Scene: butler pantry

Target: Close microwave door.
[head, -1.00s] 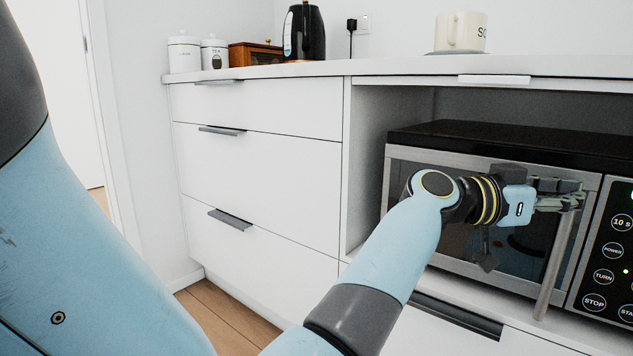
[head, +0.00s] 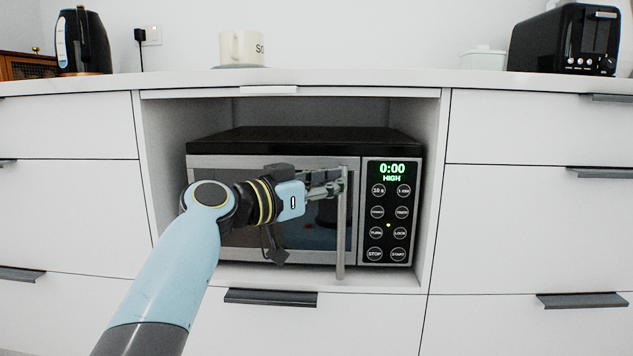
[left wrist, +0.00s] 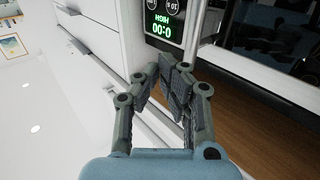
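The microwave (head: 305,140) sits in an open cabinet bay, with a black top and a silver-framed dark glass door (head: 232,161). The door looks flush with the front, or very nearly; a small gap cannot be ruled out. Its vertical silver handle (head: 340,240) is at the door's right side and also shows in the left wrist view (left wrist: 197,25). My left gripper (head: 341,186) is at the upper part of the handle. In the left wrist view its fingers (left wrist: 173,78) are drawn together, tips close to the handle; contact is unclear. My right gripper is out of view.
The control panel (head: 390,213) reads 0:00 HIGH. White drawers flank the bay. A mug (head: 241,47), a black kettle (head: 84,42) and a black toaster (head: 565,40) stand on the counter (head: 380,79) above. A drawer handle (head: 270,297) lies below the microwave.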

